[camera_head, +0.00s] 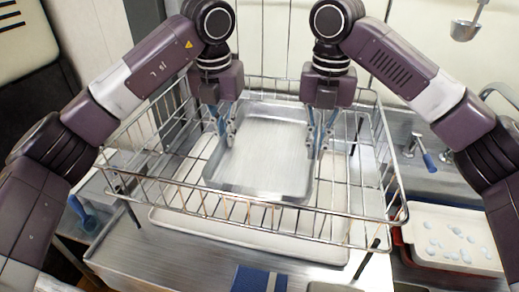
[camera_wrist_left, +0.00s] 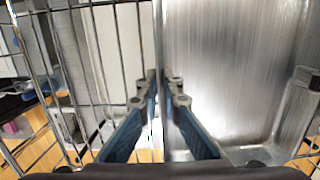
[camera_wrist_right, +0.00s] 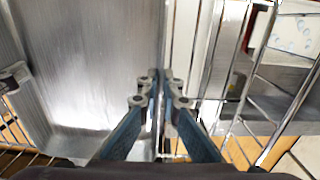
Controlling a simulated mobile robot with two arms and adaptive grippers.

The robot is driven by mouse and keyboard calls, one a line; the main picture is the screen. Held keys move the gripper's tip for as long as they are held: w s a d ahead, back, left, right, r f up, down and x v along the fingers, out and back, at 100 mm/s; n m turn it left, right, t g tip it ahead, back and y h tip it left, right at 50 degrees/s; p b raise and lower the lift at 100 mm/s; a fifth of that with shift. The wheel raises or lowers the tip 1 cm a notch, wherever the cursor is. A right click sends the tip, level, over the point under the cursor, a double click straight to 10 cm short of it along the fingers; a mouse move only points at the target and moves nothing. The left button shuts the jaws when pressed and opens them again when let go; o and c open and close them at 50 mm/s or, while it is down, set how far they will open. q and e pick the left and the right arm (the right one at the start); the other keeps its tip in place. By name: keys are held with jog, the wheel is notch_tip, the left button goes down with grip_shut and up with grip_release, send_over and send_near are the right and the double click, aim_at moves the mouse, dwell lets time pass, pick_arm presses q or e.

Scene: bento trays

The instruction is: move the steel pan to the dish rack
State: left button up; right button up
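The steel pan (camera_head: 262,158) is a shallow rectangular metal tray inside the wire dish rack (camera_head: 270,212), between my two grippers. Whether it rests on the rack's floor or hangs just above it I cannot tell. My left gripper (camera_head: 227,136) has its fingers closed on the pan's left rim; the pan's left wall (camera_wrist_left: 166,60) runs between the fingertips in the left wrist view. My right gripper (camera_head: 317,146) is closed on the right rim; that wall (camera_wrist_right: 163,50) shows between the fingertips in the right wrist view.
The rack stands over a white mat (camera_head: 180,222) on a steel counter (camera_head: 140,254). A white tray (camera_head: 484,222) with small pale pieces lies at the right. A blue-handled tool (camera_head: 428,160) is near the back right. A ladle (camera_head: 465,30) hangs above.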

pick_arm(q)
jog(key=o, duration=0.4)
jog(key=shift+r, duration=0.1)
pick_arm(e)
jog(key=o, duration=0.4)
jog(key=shift+r, duration=0.5)
pick_arm(q)
notch_tip(320, 180, up, 12)
jog(key=s, duration=0.1)
jog(key=shift+s+a, duration=0.15)
jog(key=shift+s, duration=0.1)
pick_arm(e)
notch_tip(320, 180, up, 11)
